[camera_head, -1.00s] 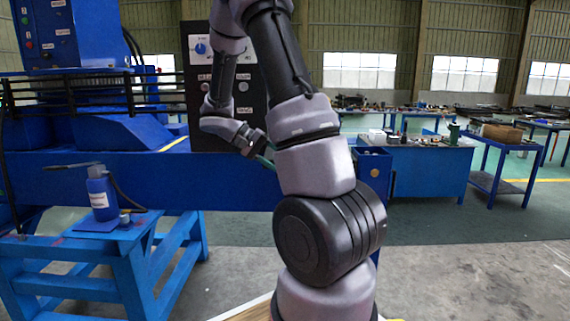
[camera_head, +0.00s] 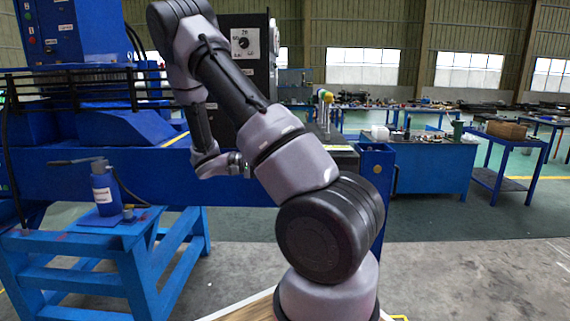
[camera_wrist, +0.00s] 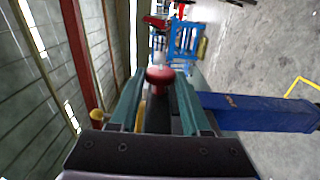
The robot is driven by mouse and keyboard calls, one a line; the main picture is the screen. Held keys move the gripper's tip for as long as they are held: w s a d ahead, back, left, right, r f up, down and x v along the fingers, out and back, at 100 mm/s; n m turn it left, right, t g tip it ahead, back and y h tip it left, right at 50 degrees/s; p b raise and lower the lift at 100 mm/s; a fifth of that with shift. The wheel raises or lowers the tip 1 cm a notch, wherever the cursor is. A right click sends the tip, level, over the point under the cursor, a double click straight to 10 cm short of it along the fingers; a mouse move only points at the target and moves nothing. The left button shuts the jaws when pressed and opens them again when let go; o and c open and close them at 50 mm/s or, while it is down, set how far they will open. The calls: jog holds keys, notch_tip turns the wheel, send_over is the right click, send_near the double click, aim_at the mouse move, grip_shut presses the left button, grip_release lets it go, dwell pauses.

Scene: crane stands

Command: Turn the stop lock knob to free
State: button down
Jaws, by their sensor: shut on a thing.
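My gripper (camera_wrist: 160,82) shows in the wrist view with two teal fingers. It is shut on a red knob (camera_wrist: 160,76), a round-capped knob on a pale stem between the fingertips. I cannot read any lock or free marking on it. In the head view my wrist is low beside the black panel (camera_head: 228,70), and my fingers are hidden behind my own arm. The panel carries a black dial on a white plate (camera_head: 244,42); its left part is hidden by my arm.
A blue beam (camera_head: 60,165) runs behind my arm. A blue stand (camera_head: 85,245) with a bottle jack (camera_head: 105,190) is at left. A yellow-green fitting (camera_head: 326,97) rises beside a dark box (camera_head: 342,152). Workbenches (camera_head: 425,168) stand right; the floor in front is open.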

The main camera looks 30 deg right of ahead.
dwell(0.4)
jog(key=shift+c, duration=1.9)
grip_release()
jog(key=v, duration=1)
jog(key=shift+w+a, duration=0.3)
jog(key=shift+s, duration=0.1)
